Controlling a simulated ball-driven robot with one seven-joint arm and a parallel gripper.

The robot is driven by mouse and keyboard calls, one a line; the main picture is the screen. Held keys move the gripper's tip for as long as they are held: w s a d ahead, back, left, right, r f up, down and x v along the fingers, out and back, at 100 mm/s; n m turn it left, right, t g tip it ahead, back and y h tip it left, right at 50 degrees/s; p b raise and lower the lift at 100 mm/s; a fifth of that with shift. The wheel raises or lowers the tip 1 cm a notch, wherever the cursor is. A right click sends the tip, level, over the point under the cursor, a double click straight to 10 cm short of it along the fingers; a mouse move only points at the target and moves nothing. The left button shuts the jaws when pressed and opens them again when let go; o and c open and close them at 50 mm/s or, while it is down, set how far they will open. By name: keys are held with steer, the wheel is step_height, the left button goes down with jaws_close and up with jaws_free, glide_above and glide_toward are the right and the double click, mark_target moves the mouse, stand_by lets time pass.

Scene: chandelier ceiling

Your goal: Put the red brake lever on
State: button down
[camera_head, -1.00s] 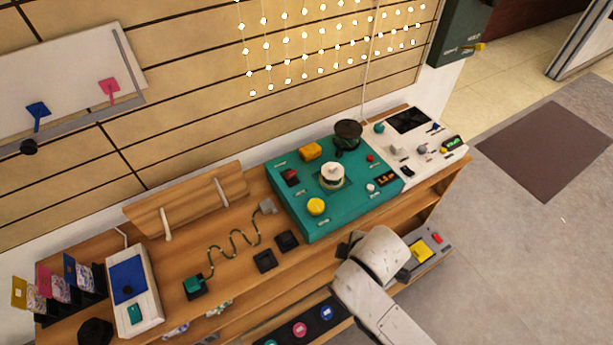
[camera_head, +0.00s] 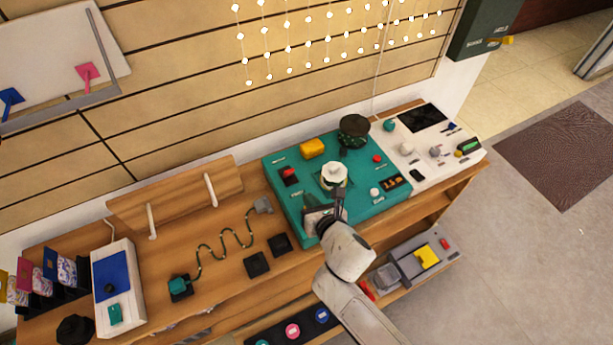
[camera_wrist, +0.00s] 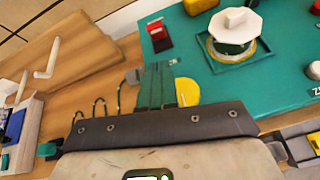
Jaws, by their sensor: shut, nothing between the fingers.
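Two red parts could be the brake lever, and I cannot tell which is. A small red rocker-like switch (camera_head: 290,175) in a dark housing sits at the left of the teal panel (camera_head: 380,207). It also shows in the wrist view (camera_wrist: 158,36). A thin red bar (camera_head: 367,289) shows at the left end of a grey machine (camera_head: 405,268) on the lower shelf, partly behind my arm. My gripper (camera_head: 320,213) is over the front left of the teal panel, shut and empty, apart from both.
A white knob (camera_head: 334,174) stands in the panel's middle, close behind my gripper. A yellow block (camera_head: 312,148) and a dark round-topped object (camera_head: 354,129) stand at the panel's back. A white console (camera_head: 425,172) adjoins on the right. Open counter with a wavy wire (camera_head: 228,243) lies left.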

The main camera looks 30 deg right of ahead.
mark_target(287, 174)
steer(key=n, duration=0.1)
steer(key=w+n, duration=0.1)
steer(key=shift+a+n+t+y, duration=0.3)
steer(key=b+x, duration=0.3)
steer(key=x, duration=0.7)
steer(key=shift+r, duration=0.1)
stand_by(0.3)
